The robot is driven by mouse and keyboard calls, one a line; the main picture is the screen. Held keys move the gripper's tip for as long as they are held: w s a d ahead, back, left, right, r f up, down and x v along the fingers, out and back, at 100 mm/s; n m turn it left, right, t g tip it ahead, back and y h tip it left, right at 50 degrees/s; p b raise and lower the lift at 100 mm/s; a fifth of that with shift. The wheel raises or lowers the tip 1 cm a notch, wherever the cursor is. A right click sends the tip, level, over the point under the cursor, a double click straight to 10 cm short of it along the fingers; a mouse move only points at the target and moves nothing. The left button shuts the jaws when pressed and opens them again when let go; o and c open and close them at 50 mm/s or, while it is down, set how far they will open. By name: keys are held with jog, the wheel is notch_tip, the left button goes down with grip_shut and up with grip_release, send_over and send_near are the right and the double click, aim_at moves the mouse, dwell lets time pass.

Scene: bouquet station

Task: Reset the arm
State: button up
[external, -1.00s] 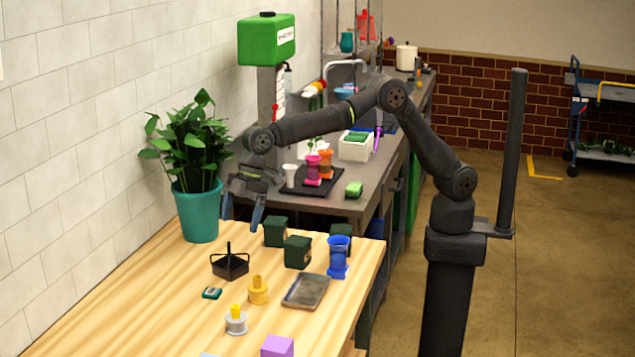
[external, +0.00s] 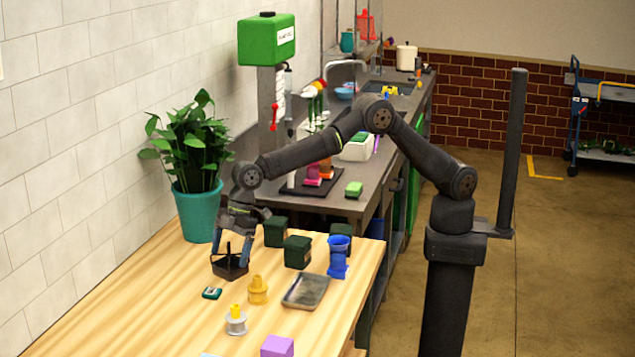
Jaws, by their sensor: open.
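My gripper (external: 230,256) points down over the black caddy (external: 229,269) with the upright handle, on the wooden table (external: 170,318). Its blue-grey fingers are apart, one on each side of the handle. I cannot tell whether they touch the caddy. The caddy sits on the table in front of the teal plant pot (external: 197,210).
Several dark green blocks (external: 297,251) and a blue cup stack (external: 338,258) stand to the right. A grey tray (external: 306,291), yellow piece (external: 258,290), white-and-yellow piece (external: 236,322), small green item (external: 212,293) and purple block (external: 277,346) lie nearer. The left front table is clear.

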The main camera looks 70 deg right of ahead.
jog(key=shift+r, duration=0.55)
jog(key=shift+f, duration=0.1)
notch_tip(320, 180, down, 3)
jog(key=shift+f, duration=0.1)
jog(key=v, duration=1.1)
jog(key=x, duration=1.1)
jog(key=shift+f, duration=0.4)
jog(key=r, duration=0.5)
jog(key=shift+w+d, duration=0.1)
jog(key=shift+d, duration=0.15)
jog(key=w+d+r, duration=0.2)
jog(key=d+r, duration=0.5)
jog(key=d, duration=0.4)
jog(key=s+a+f+n+g, duration=0.1)
jog(key=s+a+f+n, duration=0.1)
jog(key=s+a, duration=0.8)
jog(key=s+a+f+n, duration=0.2)
jog(key=s+a, duration=0.9)
jog(key=a, duration=0.5)
jog(key=shift+s+g, duration=0.15)
jog(key=shift+g, duration=0.25)
